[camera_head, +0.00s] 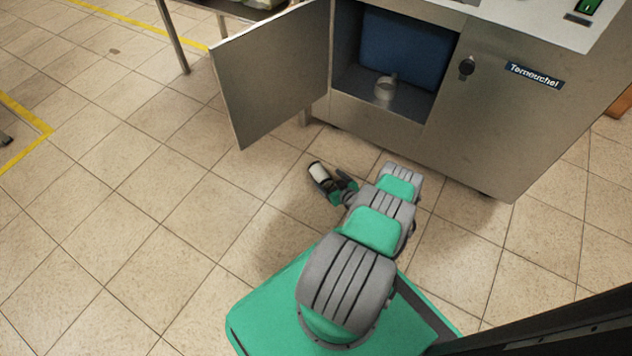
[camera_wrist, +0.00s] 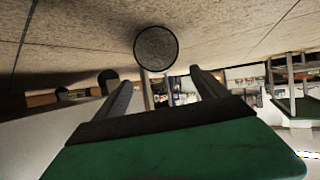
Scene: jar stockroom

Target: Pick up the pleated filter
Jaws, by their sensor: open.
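A small white cylinder with dark ends (camera_head: 319,171), which looks like the pleated filter, is at the floor in front of the open cabinet. Its pleats are too small to make out. My gripper (camera_head: 334,180) is low over the floor beside it, with the jaws open. In the wrist view, a round grey disc with a dark rim (camera_wrist: 156,47), seemingly the cylinder's end face, shows beyond and between the two fingertips (camera_wrist: 153,76). The fingers stand apart on either side, and I see no grip on it. Whether they touch it I cannot tell.
A steel cabinet (camera_head: 483,120) stands ahead with its door (camera_head: 272,75) swung open to the left. Inside are a blue panel or bin (camera_head: 408,50) and a pale round fitting (camera_head: 385,88).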

